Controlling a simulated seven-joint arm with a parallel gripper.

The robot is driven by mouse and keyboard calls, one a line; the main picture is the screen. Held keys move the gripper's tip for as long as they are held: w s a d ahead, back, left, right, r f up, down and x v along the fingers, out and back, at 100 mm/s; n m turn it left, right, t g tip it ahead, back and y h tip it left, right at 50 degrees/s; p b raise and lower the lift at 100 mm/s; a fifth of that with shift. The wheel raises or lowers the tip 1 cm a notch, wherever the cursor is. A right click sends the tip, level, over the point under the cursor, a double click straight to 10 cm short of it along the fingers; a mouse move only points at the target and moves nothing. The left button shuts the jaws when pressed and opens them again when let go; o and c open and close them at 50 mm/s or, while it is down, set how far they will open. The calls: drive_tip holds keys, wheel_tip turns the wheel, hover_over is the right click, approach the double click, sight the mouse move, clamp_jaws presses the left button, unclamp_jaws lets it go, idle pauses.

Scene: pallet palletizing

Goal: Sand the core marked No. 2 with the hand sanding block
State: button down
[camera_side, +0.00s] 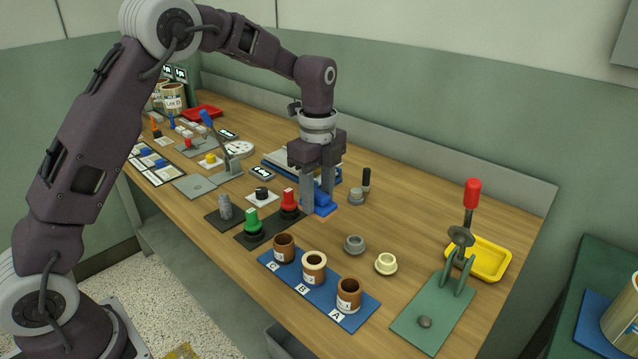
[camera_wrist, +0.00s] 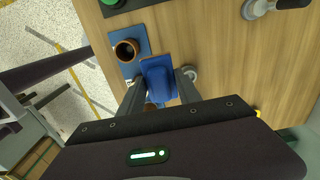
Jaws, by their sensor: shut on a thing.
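My gripper (camera_side: 317,205) is shut on a blue block (camera_side: 322,204), which looks like the hand sanding block. The held block (camera_wrist: 158,82) also shows between my fingers in the wrist view. In the side view it hangs behind the core mat (camera_side: 325,314), apart from the cores. The core at A has a white label; I cannot read the core numbers surely. The wrist view shows one core (camera_wrist: 127,50); another is partly hidden by the block.
A grey flanged part (camera_side: 354,244) and a cream one (camera_side: 386,264) stand right of the mat. A green press with a red-handled lever (camera_side: 471,195) and a yellow tray (camera_side: 480,259) are at the right. Red (camera_side: 289,202) and green (camera_side: 252,225) knobs stand at the left.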

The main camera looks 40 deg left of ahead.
drive_tip(key=s+d, duration=0.4)
drive_tip(key=s, duration=0.2)
drive_tip(key=shift+s+a+f, duration=0.1)
drive_tip(key=shift+f, duration=1.15)
drive_tip(key=shift+s+a+f, duration=0.1)
drive_tip(key=shift+f, duration=1.1)
drive_tip(key=shift+f, duration=0.6)
